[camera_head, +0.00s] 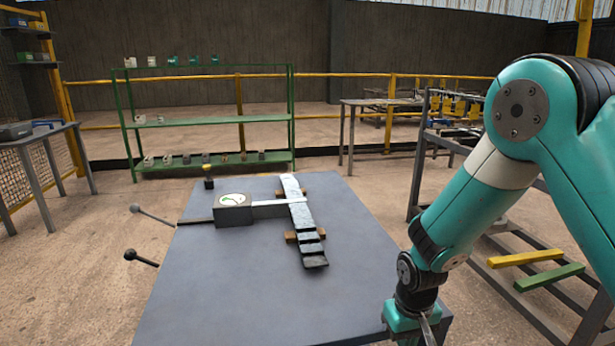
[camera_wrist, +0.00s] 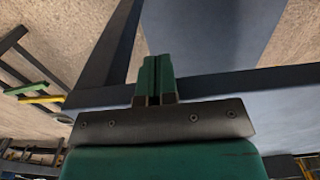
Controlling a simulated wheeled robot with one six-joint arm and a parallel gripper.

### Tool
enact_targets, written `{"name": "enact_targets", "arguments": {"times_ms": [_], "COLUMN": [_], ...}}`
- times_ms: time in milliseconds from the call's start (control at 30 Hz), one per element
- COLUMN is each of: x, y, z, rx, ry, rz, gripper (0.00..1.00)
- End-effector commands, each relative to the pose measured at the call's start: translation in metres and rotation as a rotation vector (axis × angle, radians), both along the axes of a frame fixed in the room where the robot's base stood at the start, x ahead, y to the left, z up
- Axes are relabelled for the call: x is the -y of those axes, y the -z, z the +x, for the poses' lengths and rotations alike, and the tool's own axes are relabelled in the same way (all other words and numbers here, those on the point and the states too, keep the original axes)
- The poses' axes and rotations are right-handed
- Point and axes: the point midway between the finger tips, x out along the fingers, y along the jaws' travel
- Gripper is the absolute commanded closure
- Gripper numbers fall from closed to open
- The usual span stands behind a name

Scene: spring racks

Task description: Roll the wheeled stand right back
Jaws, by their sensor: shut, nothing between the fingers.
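A dark metal-framed stand (camera_head: 417,170) is at the right, partly behind my arm; its wheels cannot be made out. Its lower part carries a yellow bar (camera_head: 525,257) and a green bar (camera_head: 548,277). These bars also show at the left of the wrist view, the green one (camera_wrist: 27,89) above the yellow one (camera_wrist: 42,99). My gripper (camera_head: 430,335) is low at the near right corner of the grey-blue bench, left of the stand. In the wrist view its green fingers (camera_wrist: 153,75) are together with nothing between them, in front of a dark bar (camera_wrist: 240,82).
Two knobbed levers (camera_head: 135,208) stick out left. A green shelf rack (camera_head: 210,121) stands behind. Open floor (camera_head: 80,280) lies left.

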Motion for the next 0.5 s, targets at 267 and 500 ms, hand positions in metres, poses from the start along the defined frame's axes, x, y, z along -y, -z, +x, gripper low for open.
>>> {"name": "enact_targets", "arguments": {"times_ms": [267,500], "x": [-0.003,-0.002], "y": [-0.002,-0.019], "z": [0.014,0.009], "rx": [0.013,0.008], "ry": [0.000,0.000], "rz": [0.003,0.002], "gripper": [1.00,1.00]}}
